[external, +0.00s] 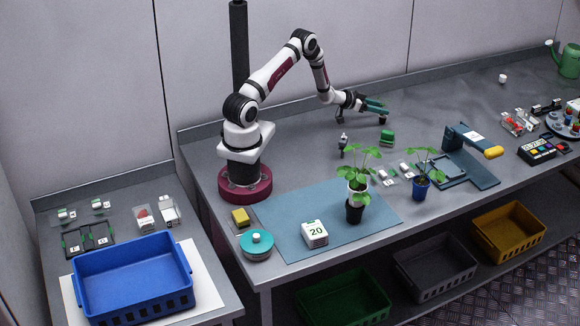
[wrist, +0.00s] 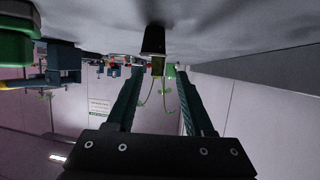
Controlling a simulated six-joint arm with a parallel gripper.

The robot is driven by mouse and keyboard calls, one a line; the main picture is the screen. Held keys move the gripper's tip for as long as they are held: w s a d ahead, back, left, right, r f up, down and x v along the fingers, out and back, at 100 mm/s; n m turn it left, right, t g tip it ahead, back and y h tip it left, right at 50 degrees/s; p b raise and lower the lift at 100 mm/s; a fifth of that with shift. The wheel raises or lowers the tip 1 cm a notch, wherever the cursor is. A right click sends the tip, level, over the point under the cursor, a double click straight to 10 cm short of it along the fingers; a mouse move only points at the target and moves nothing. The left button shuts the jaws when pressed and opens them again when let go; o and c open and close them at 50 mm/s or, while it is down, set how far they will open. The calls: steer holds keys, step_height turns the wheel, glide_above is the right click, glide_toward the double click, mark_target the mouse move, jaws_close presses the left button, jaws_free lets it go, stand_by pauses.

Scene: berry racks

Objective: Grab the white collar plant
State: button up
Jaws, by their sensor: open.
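The white collar plant (external: 357,187) stands upright on the blue mat (external: 290,205) in the external view: green leaves, a white band and a dark pot. My gripper (external: 374,105) is well behind it, over the back of the bench. The wrist view, which is upside down, shows my gripper (wrist: 158,100) open, with its two teal fingers apart. Beyond and between the fingers is a dark pot (wrist: 153,40) with a yellow-green part and thin stems. The same small dark pot (external: 382,120) shows under my gripper in the external view.
A plant in a blue pot (external: 420,188) stands right of the mat. A white box marked 20 (external: 314,234) and a teal-lidded pot (external: 257,246) are near the front left. A blue stand (external: 470,170) is to the right. The bench around my gripper is mostly clear.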

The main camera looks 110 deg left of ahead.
mark_target(388, 121)
steer(key=x, duration=0.5)
steer(key=shift+d+f, duration=0.25)
steer(key=shift+f, duration=0.05)
jaws_close()
